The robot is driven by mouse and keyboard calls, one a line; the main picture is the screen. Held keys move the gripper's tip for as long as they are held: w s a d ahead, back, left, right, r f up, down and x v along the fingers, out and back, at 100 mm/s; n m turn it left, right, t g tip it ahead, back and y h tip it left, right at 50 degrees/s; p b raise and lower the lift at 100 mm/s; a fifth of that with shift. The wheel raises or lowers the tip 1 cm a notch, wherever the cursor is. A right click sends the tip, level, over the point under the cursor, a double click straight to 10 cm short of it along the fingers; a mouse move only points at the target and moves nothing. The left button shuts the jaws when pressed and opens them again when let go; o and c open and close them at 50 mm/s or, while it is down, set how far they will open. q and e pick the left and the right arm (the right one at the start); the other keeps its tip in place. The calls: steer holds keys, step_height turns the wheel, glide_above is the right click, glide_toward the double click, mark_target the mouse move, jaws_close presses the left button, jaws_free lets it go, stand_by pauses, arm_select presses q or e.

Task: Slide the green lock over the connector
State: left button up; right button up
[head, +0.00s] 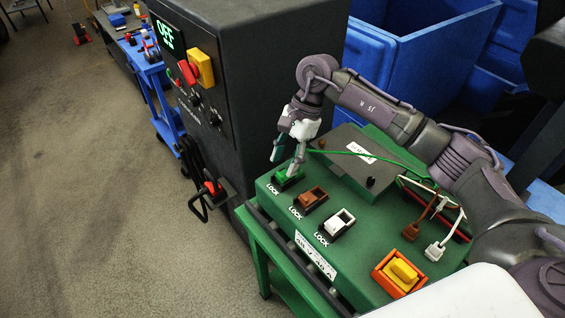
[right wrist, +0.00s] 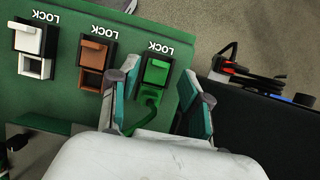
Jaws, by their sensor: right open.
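The green lock (right wrist: 157,70) sits at the far end of its dark socket on the green box, beside a "LOCK" label. The green connector (right wrist: 150,95) is at the near end of that socket, its green cable running back under my wrist. In the head view the green lock (head: 287,179) is at the box's left corner, partly covered by the fingers. My right gripper (right wrist: 160,102) is open, its teal fingers apart on either side of the connector end; it also shows in the head view (head: 286,160). It holds nothing visible. My left gripper is out of view.
A brown lock (right wrist: 95,52) and a white lock (right wrist: 30,40) stand beside the green one. Loose brown (head: 411,231) and white (head: 435,252) connectors lie on the box near a yellow switch (head: 403,272). A dark cabinet (head: 255,70) reading OFF stands close behind.

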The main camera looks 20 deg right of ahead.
mark_target(284, 174)
steer(key=shift+x, duration=1.4)
